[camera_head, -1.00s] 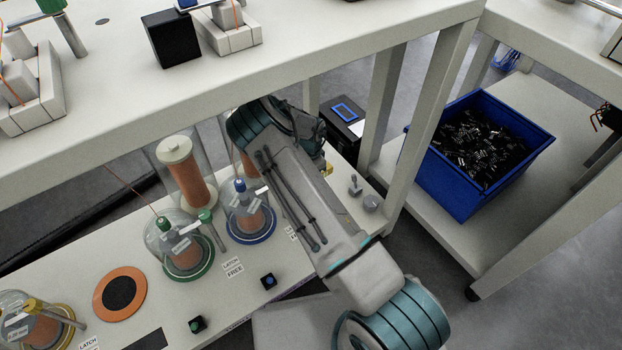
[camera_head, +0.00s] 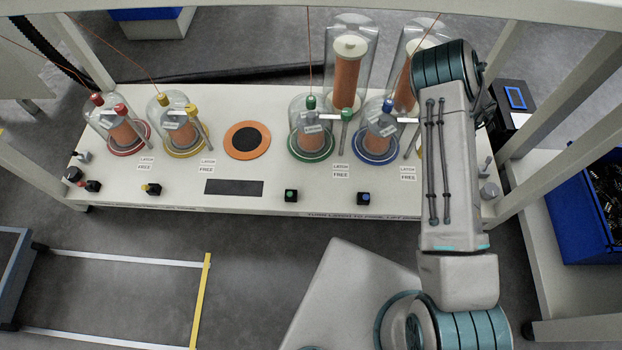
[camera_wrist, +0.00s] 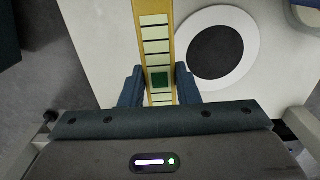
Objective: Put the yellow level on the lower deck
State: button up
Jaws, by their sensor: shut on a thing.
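The yellow level (camera_wrist: 156,48) is a long yellow bar with pale panels and a green vial window, seen in the wrist view. My gripper (camera_wrist: 159,84) is shut on it, one finger on each side. The lower deck (camera_head: 225,100) is the long white board below the upper frame. The wrist view shows a pale surface below the level; I cannot tell whether they touch.
Glass-domed spools with red (camera_head: 120,130), yellow (camera_head: 182,128), green (camera_head: 311,130) and blue (camera_head: 379,132) trim stand on the deck. An orange ring pad (camera_head: 235,151) lies between yellow and green. Bare deck surrounds the pad. A blue bin (camera_head: 575,215) is at right.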

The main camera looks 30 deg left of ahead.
aim_at(235, 188)
jog(key=u, duration=0.05)
jog(key=k, duration=1.35)
jog(key=u, duration=2.25)
jog(key=i, duration=1.4)
jog(key=z, duration=1.5)
